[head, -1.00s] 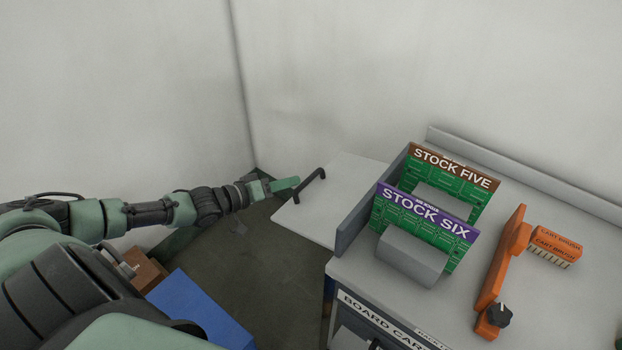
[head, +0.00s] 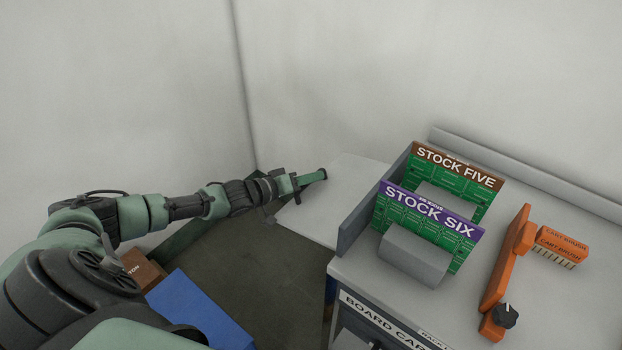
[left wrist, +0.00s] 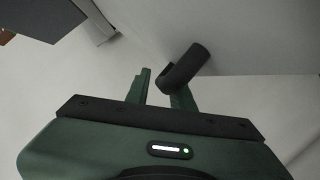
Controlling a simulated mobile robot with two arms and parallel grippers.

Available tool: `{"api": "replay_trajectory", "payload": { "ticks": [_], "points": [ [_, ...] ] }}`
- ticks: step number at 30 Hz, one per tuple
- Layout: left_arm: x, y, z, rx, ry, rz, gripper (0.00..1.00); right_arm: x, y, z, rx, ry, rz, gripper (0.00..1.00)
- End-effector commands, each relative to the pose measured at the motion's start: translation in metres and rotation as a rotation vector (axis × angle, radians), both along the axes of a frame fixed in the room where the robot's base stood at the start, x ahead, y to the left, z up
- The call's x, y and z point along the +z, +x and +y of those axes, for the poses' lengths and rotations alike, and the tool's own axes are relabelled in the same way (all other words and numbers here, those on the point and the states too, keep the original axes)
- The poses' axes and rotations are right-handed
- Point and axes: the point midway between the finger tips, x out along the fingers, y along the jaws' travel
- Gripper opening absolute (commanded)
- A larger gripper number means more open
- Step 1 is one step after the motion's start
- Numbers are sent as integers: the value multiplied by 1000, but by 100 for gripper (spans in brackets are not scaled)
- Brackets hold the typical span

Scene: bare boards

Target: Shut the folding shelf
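The folding shelf (head: 345,190) is a pale flat flap sticking out level from the left side of the grey cart (head: 400,275). Its dark bar handle is mostly hidden behind my left gripper (head: 312,178) in the head view. In the left wrist view the handle (left wrist: 186,66) shows as a thick dark bar crossing in front of the right-hand finger. The fingers of my left gripper (left wrist: 160,88) stand apart, with a gap between the left-hand finger and the bar. The shelf's pale surface (left wrist: 245,45) fills the upper right there. My right gripper is out of view.
Green boards marked STOCK FIVE (head: 458,175) and STOCK SIX (head: 430,222) stand in grey holders on the cart. An orange tool (head: 505,265) and a cart brush (head: 562,246) lie to their right. A blue box (head: 200,308) and a brown box (head: 143,270) are at lower left.

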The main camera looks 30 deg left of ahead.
Motion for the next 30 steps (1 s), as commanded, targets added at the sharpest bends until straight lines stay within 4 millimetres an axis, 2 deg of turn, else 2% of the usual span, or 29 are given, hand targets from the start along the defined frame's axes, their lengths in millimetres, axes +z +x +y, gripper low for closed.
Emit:
{"api": "replay_trajectory", "payload": {
  "ticks": [7,9,10,30],
  "points": [
    [0,1,0,0,0,0,23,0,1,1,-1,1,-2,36],
    [0,1,0,0,1,0,4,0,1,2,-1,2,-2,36],
    [0,1,0,-1,0,-1,0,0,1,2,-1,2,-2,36],
    [3,2,-2,-3,-5,-6,0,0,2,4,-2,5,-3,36]
  ]
}}
